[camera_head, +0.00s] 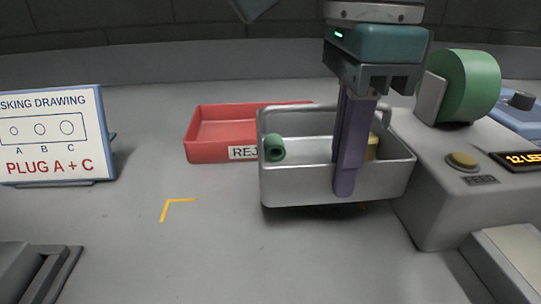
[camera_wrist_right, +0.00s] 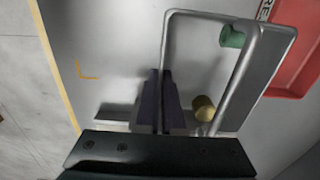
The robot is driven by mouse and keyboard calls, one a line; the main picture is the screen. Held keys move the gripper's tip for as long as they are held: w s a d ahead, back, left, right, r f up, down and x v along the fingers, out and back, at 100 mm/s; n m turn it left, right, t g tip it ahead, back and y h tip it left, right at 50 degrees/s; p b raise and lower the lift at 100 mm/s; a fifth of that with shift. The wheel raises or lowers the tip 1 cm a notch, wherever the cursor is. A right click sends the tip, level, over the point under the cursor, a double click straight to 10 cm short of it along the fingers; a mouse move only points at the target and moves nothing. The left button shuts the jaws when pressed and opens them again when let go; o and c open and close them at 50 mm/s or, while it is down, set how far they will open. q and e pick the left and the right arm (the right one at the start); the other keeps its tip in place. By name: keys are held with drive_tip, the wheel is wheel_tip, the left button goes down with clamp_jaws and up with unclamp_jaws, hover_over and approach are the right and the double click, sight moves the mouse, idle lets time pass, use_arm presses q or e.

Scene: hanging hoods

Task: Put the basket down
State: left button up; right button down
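The basket (camera_head: 285,186) is a silver-grey open bin with rounded corners, seen right of centre in the head view. It also shows in the wrist view (camera_wrist_right: 247,85). A green plug (camera_head: 274,149) and a yellow plug (camera_head: 372,147) are inside it. My right gripper (camera_head: 346,188) comes down from above, its purple fingers at the basket's near wall, one finger outside it. In the wrist view its fingers (camera_wrist_right: 160,100) are close together around that wall. A dark shadow shows under the basket; I cannot tell whether it touches the table. My left gripper's fingers are not visible.
A red reject tray (camera_head: 207,150) lies behind the basket, to its left. A grey feeder machine (camera_head: 440,190) with a green roll (camera_head: 470,86) stands close on the right. A yellow corner mark (camera_head: 176,202) is on clear table. A masking drawing sign (camera_head: 50,135) stands left.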

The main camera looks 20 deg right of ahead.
sight(337, 201)
wheel_tip(337, 201, down, 4)
drive_tip(key=shift+f+b, duration=0.1)
drive_tip(key=shift+b, duration=1.15)
drive_tip(key=c, duration=1.5)
unclamp_jaws()
drive_tip(key=o, duration=0.4)
drive_tip(key=shift+o, duration=0.2)
drive_tip(key=shift+r+p, duration=0.35)
wheel_tip(337, 201, up, 12)
drive_tip(key=p, duration=0.7)
drive_tip(key=shift+f+p, duration=0.2)
drive_tip(key=shift+p, duration=0.15)
